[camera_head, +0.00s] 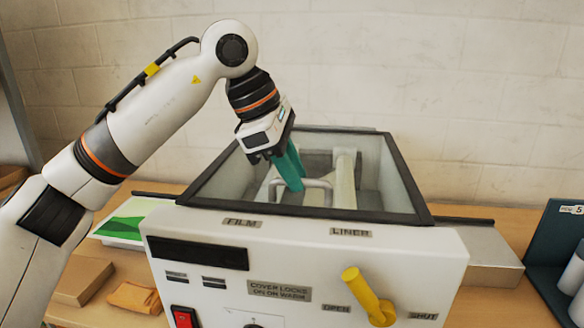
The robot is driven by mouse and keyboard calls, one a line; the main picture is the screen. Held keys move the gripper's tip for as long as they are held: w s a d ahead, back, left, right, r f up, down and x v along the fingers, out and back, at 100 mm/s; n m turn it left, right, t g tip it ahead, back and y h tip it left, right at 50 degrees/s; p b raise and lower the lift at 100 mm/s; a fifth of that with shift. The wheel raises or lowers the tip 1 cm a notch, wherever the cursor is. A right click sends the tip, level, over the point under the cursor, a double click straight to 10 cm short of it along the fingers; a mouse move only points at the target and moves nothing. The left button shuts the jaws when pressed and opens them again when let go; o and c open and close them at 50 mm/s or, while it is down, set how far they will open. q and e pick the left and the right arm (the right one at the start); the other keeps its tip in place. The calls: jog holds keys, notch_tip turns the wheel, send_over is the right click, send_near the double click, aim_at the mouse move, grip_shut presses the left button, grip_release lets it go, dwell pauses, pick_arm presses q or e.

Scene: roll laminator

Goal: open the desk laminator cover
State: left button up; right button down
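The desk laminator (206,276) is a white box on a wooden bench. Its cover (403,182) is a clear pane in a dark frame and appears to lie down over the top. A pale U-shaped handle (316,184) shows near the cover's front edge. My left gripper (291,182) points down at this handle, its teal fingertips at the handle's left part. The fingers overlap from this side, so I cannot tell their gap or whether they grip the handle. A yellow lever (362,290) on the front leans up and left, between OPEN and SHUT labels. My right gripper is not in view.
A red switch (184,317) and a "cover locks on on warm" label (279,290) are on the front panel. A green and white sheet (123,222) lies left. A dark blue stand (552,262) with white cylinders is at right. A pale wall stands behind.

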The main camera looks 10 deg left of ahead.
pick_arm(q)
grip_shut()
jog(key=shift+r, duration=0.1)
jog(key=shift+r+p, duration=0.3)
jog(key=w+r+p, duration=0.5)
jog(key=r+p, duration=0.6)
jog(key=p, duration=0.1)
jog(key=w+r+p, duration=0.5)
jog(key=r+p, duration=0.6)
jog(key=p, duration=0.2)
jog(key=shift+w+a, duration=0.15)
jog(key=shift+w, duration=0.15)
